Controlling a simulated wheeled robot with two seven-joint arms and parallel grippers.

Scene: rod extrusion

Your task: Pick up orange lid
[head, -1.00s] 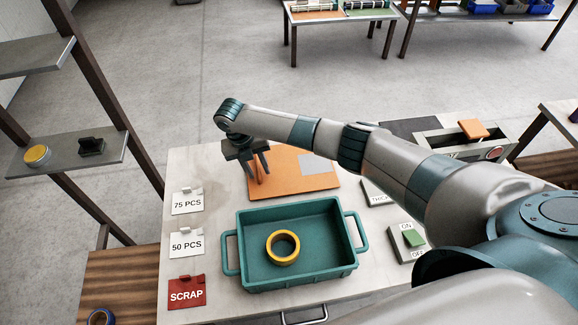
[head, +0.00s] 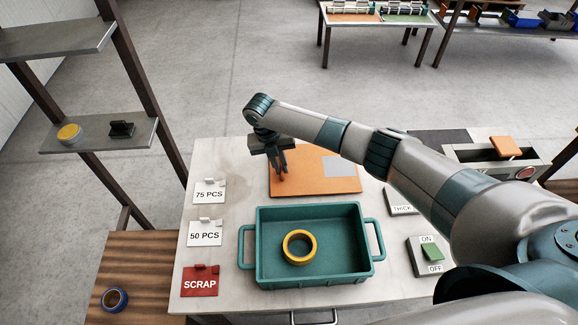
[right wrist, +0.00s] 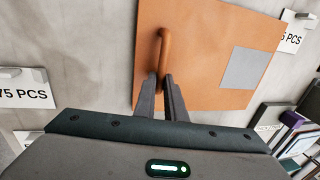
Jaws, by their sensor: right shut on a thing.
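The orange lid (head: 310,186) is a flat board with a grey square on its right part, lying on the pale worktable behind the green crate. It also shows in the right wrist view (right wrist: 205,75), where an orange bar handle (right wrist: 163,48) stands near its left side. My right gripper (head: 281,172) is over the lid's left part. In the right wrist view its fingers (right wrist: 165,82) are close together, shut on the near end of the handle. The lid seems to lie on the table; I cannot tell any gap. My left gripper is not in view.
A green crate (head: 262,245) holding a yellow ring (head: 299,247) stands in front of the lid. Label cards, 75 PCS (head: 209,194), 50 PCS (head: 205,235) and SCRAP (head: 200,284), stand along the left. An ON/OFF switch box (head: 431,257) is at the right.

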